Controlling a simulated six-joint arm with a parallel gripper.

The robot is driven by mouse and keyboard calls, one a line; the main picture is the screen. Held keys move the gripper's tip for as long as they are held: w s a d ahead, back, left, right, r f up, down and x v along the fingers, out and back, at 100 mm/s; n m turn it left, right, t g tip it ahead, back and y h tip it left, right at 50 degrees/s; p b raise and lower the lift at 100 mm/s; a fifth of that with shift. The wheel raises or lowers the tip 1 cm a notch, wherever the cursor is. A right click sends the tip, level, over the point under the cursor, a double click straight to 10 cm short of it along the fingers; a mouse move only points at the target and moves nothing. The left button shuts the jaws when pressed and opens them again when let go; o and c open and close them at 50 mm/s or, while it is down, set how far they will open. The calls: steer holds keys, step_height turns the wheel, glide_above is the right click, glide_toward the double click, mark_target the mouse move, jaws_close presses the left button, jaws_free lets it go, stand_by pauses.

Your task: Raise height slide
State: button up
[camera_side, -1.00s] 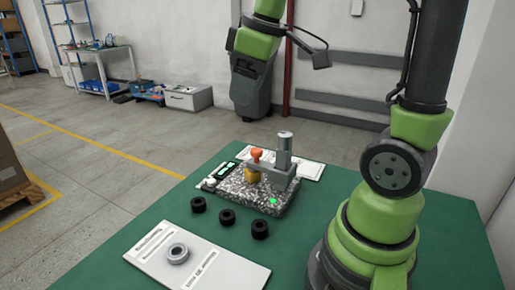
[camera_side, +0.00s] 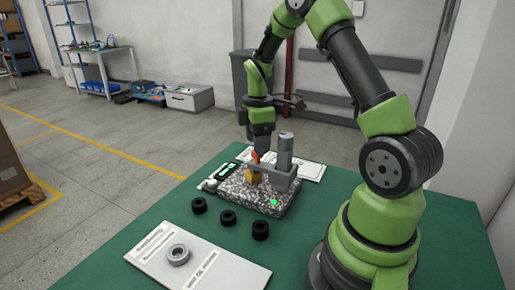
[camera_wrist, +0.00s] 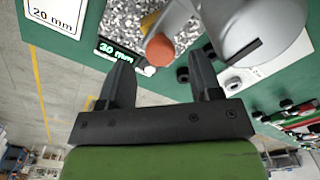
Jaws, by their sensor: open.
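The height gauge stands on a speckled stone base (camera_side: 235,198) on the green table. It has a grey upright column (camera_side: 285,150), a grey arm and a yellow part (camera_side: 253,178). An orange knob (camera_side: 255,156) shows just below my gripper (camera_side: 259,147). In the wrist view my gripper (camera_wrist: 161,62) is open and empty, its dark fingers apart. The orange knob (camera_wrist: 160,48) lies between the fingertips in the picture; contact cannot be told. A lit display (camera_wrist: 116,50) seems to read 30 mm. A card (camera_wrist: 54,14) reads 20 mm. The slide's joint is not clearly visible.
Several black rings, such as this one (camera_side: 228,217), lie in front of the base. A grey ring (camera_side: 178,254) rests on a white board (camera_side: 225,270). A green light (camera_side: 273,202) shows on the base. Table around the rings is clear.

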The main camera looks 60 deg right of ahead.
steer(key=shift+f, duration=1.3)
jaws_close()
steer(key=shift+r, duration=1.6)
jaws_free()
step_height(320, 180, up, 10)
